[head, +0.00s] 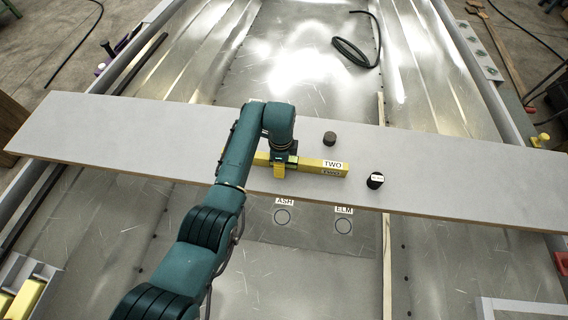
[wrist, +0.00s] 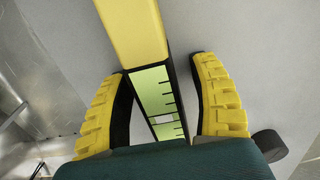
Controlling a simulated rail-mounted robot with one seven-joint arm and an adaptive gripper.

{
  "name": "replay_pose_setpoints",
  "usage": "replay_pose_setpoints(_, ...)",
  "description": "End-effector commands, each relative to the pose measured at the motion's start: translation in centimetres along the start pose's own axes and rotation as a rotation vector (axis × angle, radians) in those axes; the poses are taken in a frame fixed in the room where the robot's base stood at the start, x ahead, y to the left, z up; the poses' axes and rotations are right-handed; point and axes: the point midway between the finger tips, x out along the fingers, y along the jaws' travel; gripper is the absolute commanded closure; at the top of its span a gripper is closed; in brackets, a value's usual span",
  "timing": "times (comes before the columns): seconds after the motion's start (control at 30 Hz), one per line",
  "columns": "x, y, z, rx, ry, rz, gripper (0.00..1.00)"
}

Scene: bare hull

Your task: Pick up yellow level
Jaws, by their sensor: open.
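The yellow level (head: 318,165) lies on the grey plank, with a label reading TWO at its right end. In the wrist view the yellow level (wrist: 134,34) runs down between my fingers, and its green vial window with black marks shows there. My gripper (head: 279,170) is over the middle of the level in the head view. In the wrist view my gripper (wrist: 163,95) is open, with one yellow finger on each side of the level. A gap shows on the right side; contact on the left side is hard to tell. My arm hides part of the level in the head view.
The grey plank (head: 100,125) spans the hull. A dark cylinder (head: 329,139) stands behind the level, and a black labelled one (head: 375,181) stands right of its end. The plank's right part is clear.

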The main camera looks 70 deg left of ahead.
Motion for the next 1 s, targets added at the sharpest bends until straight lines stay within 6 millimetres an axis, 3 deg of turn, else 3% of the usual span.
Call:
replay_pose_setpoints(0.1, -0.2, 0.0, 0.0, 0.000, 0.000, -0.001, 0.40)
replay_pose_setpoints(0.4, -0.2, 0.0, 0.0, 0.000, 0.000, 0.000, 0.98)
replay_pose_setpoints(0.43, -0.2, 0.0, 0.0, 0.000, 0.000, 0.000, 1.00)
replay_pose_setpoints(0.87, -0.3, 0.0, 0.0, 0.000, 0.000, -0.001, 1.00)
replay_pose_setpoints(1.0, -2.2, -0.1, 0.0, 0.000, 0.000, -0.003, 1.00)
